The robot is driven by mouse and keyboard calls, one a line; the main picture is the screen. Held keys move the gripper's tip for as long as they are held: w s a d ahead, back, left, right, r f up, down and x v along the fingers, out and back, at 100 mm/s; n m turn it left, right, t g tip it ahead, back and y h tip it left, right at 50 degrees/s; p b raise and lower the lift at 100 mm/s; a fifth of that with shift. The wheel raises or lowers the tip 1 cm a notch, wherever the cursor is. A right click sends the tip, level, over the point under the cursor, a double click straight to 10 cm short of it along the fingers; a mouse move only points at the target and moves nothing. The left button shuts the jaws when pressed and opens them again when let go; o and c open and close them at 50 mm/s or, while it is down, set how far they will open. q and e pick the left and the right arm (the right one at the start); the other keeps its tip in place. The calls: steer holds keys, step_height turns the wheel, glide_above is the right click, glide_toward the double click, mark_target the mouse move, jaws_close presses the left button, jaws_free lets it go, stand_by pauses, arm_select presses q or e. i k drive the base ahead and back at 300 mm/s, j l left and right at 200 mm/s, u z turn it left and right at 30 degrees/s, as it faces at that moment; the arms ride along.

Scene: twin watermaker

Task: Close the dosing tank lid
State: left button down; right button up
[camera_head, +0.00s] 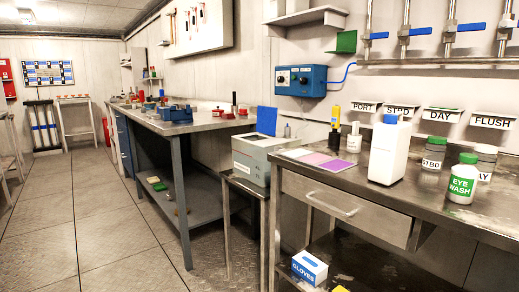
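A pale grey box-shaped tank (252,165) stands on a low stand between the two benches, near the middle of the picture. It looks like the dosing tank. A blue flat panel (266,121) stands upright at its back edge and looks like its lid, raised open. The inside of the tank is not clearly visible. A white canister with a blue cap (390,149) stands on the right bench, with its cap on. Neither of my grippers is in view.
The right bench (330,184) holds coloured cards (323,160), a yellow-black tool (335,128), a green-capped eye wash bottle (463,180) and labelled jars. A blue control box (301,80) hangs above. A glove box (309,267) sits below. The floor (110,235) at left is clear.

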mark_target(267, 116)
steer(key=i+j+z, duration=0.15)
steer(key=i, duration=0.35)
steer(key=i+j+z, duration=0.2)
steer(key=i, duration=0.35)
steer(key=j, duration=0.1)
